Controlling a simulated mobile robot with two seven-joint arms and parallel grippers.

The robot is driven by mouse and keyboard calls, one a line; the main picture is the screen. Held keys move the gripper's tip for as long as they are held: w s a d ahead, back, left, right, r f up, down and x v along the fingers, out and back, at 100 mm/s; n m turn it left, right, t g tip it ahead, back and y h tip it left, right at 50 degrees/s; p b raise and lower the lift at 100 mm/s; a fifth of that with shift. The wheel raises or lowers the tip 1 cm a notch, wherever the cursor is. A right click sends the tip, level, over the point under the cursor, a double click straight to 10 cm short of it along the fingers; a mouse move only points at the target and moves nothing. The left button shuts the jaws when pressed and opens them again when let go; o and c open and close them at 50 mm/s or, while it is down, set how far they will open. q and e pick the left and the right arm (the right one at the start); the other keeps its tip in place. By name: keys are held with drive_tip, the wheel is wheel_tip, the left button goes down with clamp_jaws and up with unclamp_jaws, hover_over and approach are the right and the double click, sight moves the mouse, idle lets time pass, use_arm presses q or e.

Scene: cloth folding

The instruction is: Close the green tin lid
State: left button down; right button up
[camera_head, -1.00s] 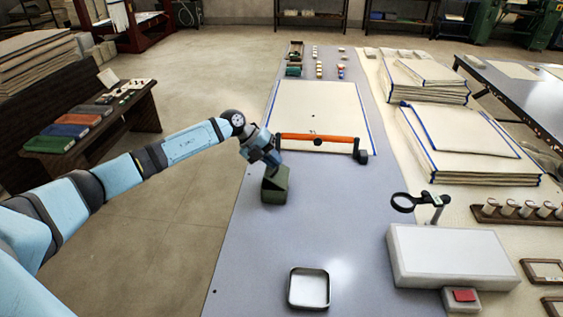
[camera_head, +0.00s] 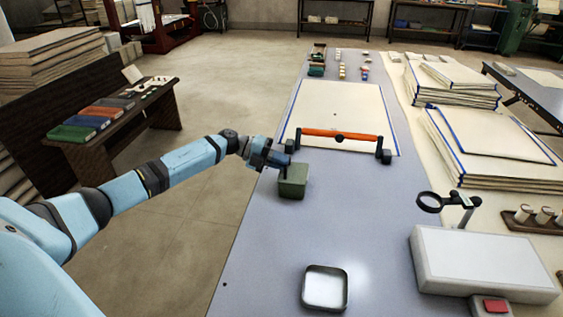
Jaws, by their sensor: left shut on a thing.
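The green tin (camera_head: 293,189) stands on the grey-blue table near its left edge, just in front of the orange bar. Its green lid (camera_head: 295,172) looks flat on top, closed or nearly so; a small gap cannot be ruled out. My left gripper (camera_head: 283,163) comes in from the left and is at the lid's back left edge, shut on the lid. The fingertips are small and partly hidden against the tin. My right gripper is not in view.
An orange-handled bar (camera_head: 340,135) lies across the cream cloth sheet (camera_head: 335,108) behind the tin. An open shallow tin (camera_head: 325,288) stands nearer. A magnifier (camera_head: 430,202) and a white box (camera_head: 482,258) are at right. The table between is clear.

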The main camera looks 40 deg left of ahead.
use_arm(q)
drive_tip(key=shift+s+d+f, duration=0.1)
drive_tip(key=shift+f, duration=0.25)
drive_tip(key=c, duration=1.2)
unclamp_jaws()
drive_tip(key=shift+r, duration=0.1)
drive_tip(key=p+v, duration=0.1)
drive_tip(key=v, duration=1.3)
drive_tip(key=shift+r, duration=0.2)
